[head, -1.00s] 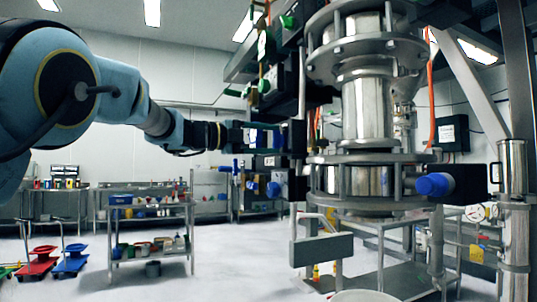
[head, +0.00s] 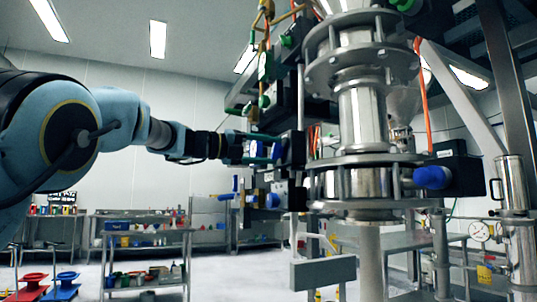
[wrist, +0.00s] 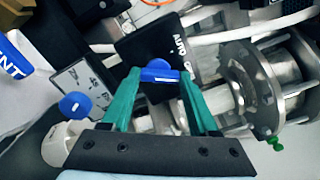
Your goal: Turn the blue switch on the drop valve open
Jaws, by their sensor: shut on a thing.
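The drop valve is a steel flanged assembly (head: 352,183) with black boxes on its left side. Its upper black box (head: 299,150) carries the blue switch (head: 277,152). In the wrist view the blue switch (wrist: 158,74) sits on a black box (wrist: 150,48) marked "AUTO", with a second word partly hidden. My gripper (wrist: 160,78) has its teal fingers on either side of the switch, shut on it. In the head view my gripper (head: 266,150) reaches the box from the left. The switch's exact angle is hard to read in the head view.
Other blue knobs sit nearby: one below left in the wrist view (wrist: 75,104) and a large one at the valve's right (head: 432,177). A pale grey column (head: 370,260) shows below the valve; I cannot tell if it is powder. A shelf cart (head: 147,260) stands at left.

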